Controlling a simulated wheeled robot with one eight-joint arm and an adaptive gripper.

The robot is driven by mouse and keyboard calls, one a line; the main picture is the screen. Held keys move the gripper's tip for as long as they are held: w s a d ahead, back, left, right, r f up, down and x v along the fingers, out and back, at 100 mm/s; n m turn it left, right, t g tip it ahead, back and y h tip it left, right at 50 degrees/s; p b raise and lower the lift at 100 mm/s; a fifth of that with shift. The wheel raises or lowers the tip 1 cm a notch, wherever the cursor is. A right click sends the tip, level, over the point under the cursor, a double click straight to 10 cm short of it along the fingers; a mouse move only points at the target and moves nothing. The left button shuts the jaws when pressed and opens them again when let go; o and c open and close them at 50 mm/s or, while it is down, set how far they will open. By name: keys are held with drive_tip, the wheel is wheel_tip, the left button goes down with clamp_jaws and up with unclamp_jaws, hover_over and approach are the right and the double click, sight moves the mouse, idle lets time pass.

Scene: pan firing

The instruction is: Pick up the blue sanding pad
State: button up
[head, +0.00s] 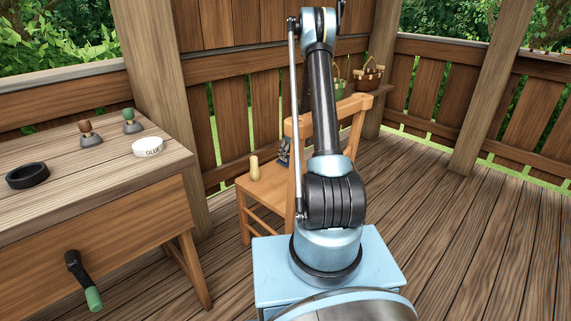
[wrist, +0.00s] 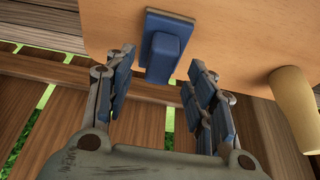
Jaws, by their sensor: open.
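The blue sanding pad (wrist: 165,52) rests on the wooden chair seat near its edge in the wrist view. It has a flat blue base and a raised blue block on it. My gripper (wrist: 160,66) is open, with one blue-padded finger on each side of the pad's near end. The fingertips look apart from the pad, and nothing is held.
A tan rounded peg (wrist: 292,100) stands on the seat right of my gripper, also in the head view (head: 254,168). The chair back (head: 330,115) rises close to my arm. A workbench (head: 110,200) with a glue dish (head: 148,147) stands at left. Floor at right is clear.

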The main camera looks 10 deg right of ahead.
drive_tip(key=shift+x, duration=1.25)
drive_tip(key=shift+d, duration=0.1)
clamp_jaws()
wheel_tip(320, 180, up, 9)
drive_tip(key=shift+f, duration=0.15)
drive_tip(key=s+r+m+h, duration=0.2)
drive_tip(key=s+r+m, duration=0.3)
drive_tip(key=s+m, duration=0.2)
drive_tip(key=shift+s+a+r+t+h, duration=0.3)
drive_tip(key=shift+s+t, duration=0.1)
drive_tip(key=shift+s, duration=0.75)
